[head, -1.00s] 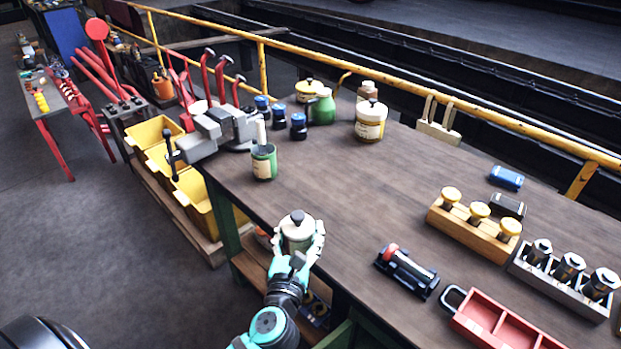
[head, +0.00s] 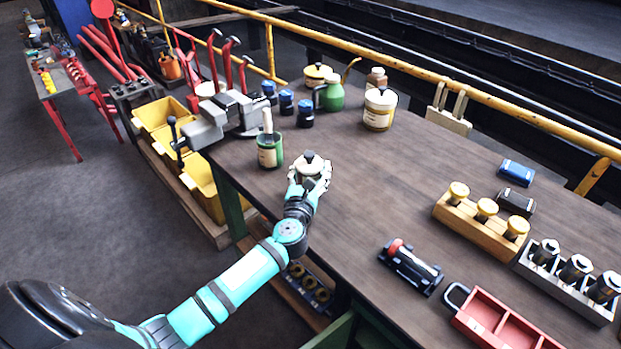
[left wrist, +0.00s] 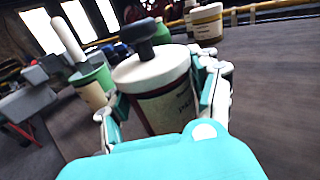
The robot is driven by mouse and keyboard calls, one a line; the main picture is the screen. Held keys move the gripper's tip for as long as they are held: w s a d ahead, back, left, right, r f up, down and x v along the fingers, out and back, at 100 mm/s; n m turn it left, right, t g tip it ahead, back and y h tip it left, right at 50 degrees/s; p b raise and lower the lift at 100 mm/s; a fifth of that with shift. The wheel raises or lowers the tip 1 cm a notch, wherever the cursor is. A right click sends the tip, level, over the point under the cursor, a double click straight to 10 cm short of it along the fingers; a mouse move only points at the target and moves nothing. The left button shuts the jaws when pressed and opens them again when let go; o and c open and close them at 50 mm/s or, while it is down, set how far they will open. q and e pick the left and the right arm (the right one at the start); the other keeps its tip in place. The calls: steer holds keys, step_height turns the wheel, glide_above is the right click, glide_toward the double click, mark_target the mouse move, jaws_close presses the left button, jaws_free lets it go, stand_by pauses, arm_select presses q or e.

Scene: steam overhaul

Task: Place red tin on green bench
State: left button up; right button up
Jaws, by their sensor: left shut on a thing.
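The red tin (head: 311,168) has a cream lid with a black knob. In the left wrist view its dark red body with a pale label (left wrist: 168,108) shows between the fingers. My left gripper (head: 310,179) is shut around it, and the tin is close to upright. It is over the near left part of the green bench (head: 370,205), which has a brown top and green legs. The tin's base is hidden, so I cannot tell whether it touches the top. My right gripper is out of view.
A green pot with a brush (head: 269,155) stands just left of the tin. Blue jars (head: 304,114), a green can (head: 331,97) and a cream tin (head: 379,112) stand behind. Wooden rack (head: 475,228) and red tray (head: 500,322) are at right. The bench middle is clear.

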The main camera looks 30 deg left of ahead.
arm_select(q)
steer(key=shift+w+a, duration=0.15)
steer(key=shift+w, duration=0.15)
steer(key=shift+f, duration=0.35)
steer(key=shift+f+b, duration=0.4)
steer(key=shift+f, duration=0.95)
steer(key=shift+f, duration=0.1)
steer(key=o, duration=1.7)
steer(key=shift+s+f, duration=0.1)
